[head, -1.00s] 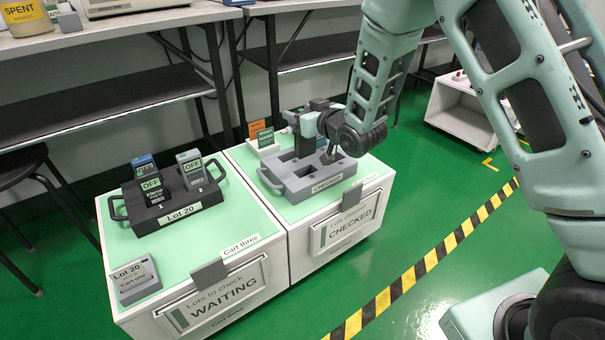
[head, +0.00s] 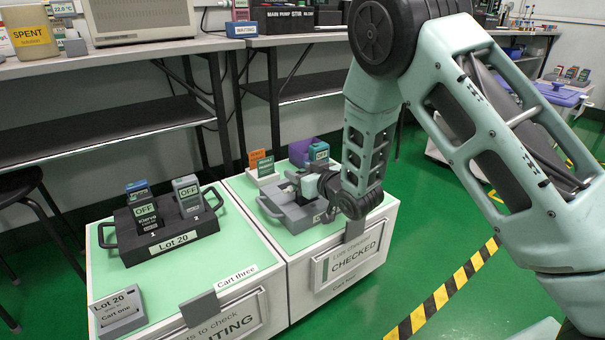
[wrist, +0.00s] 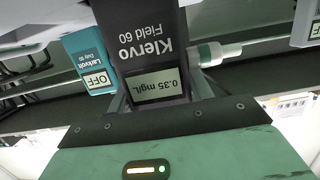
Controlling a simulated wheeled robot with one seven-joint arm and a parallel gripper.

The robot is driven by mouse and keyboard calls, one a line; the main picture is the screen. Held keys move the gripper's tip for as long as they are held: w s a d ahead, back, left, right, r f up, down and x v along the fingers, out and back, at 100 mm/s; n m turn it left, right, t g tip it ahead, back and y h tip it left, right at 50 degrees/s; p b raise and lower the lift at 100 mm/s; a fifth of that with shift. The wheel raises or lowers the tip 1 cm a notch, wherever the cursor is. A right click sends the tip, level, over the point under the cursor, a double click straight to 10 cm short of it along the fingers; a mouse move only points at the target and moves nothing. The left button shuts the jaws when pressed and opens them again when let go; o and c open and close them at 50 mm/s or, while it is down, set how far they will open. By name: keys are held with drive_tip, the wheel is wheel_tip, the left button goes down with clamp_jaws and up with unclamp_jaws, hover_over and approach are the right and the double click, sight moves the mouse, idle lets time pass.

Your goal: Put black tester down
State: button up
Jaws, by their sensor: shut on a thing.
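The black tester (wrist: 145,25), marked Klervo Field 60 with a 0.35 mg/L display, is between the fingers of my gripper (wrist: 158,92), which is shut on it. In the head view my gripper (head: 308,186) is low over the grey tray (head: 292,221) on the checked cart. My wrist and fingers hide much of the tester and tray there, so I cannot tell whether the tester is seated in a slot. A teal tester (wrist: 90,60), showing OFF, is near it in the wrist view.
An orange card (head: 257,157) and a purple holder (head: 299,151) stand behind the grey tray. Shelved benches (head: 100,125) are behind the carts.

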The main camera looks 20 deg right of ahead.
drive_tip(key=o, duration=1.4)
drive_tip(key=shift+f, duration=0.1)
drive_tip(key=shift+o, duration=0.2)
